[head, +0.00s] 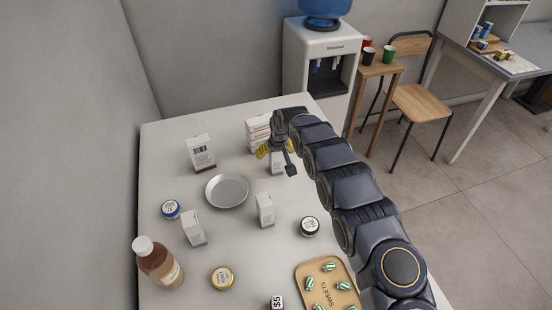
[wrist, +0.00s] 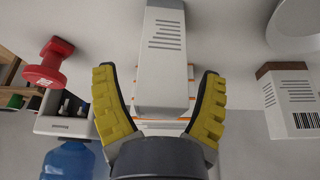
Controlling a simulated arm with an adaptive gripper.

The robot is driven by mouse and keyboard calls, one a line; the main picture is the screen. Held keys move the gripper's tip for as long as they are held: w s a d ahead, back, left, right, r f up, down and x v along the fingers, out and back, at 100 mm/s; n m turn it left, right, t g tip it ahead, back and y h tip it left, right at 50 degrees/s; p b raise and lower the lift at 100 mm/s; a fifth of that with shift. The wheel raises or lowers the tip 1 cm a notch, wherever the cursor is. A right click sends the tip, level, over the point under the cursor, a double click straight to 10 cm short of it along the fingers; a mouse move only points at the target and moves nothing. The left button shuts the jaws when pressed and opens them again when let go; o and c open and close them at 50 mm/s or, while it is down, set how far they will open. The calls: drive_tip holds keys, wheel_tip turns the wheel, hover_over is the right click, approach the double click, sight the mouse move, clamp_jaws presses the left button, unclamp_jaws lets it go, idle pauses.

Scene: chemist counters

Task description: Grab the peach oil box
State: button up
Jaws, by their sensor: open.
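My gripper (head: 276,158) is open near the far end of the counter, with yellow-padded fingers. In the wrist view its fingers (wrist: 158,78) stand on either side of a white box (wrist: 166,48) with lines of grey print, with gaps on both sides. The same white box (head: 277,168) shows partly below my gripper in the head view. I cannot read its print, so I cannot tell whether it is the peach oil box. Another white box (head: 201,150) has a barcode and a brown end; it also shows at right in the wrist view (wrist: 290,96).
Orange-striped boxes (head: 257,129) are stacked behind the white box. A metal dish (head: 227,191), two white boxes (head: 265,209) (head: 193,229), a brown bottle (head: 159,264), round tins (head: 222,278) and a sweets tray (head: 300,284) stand nearer. A red object (wrist: 48,65) is at left in the wrist view.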

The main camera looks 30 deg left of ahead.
drive_tip(key=c, duration=1.2)
drive_tip(key=shift+r, duration=0.1)
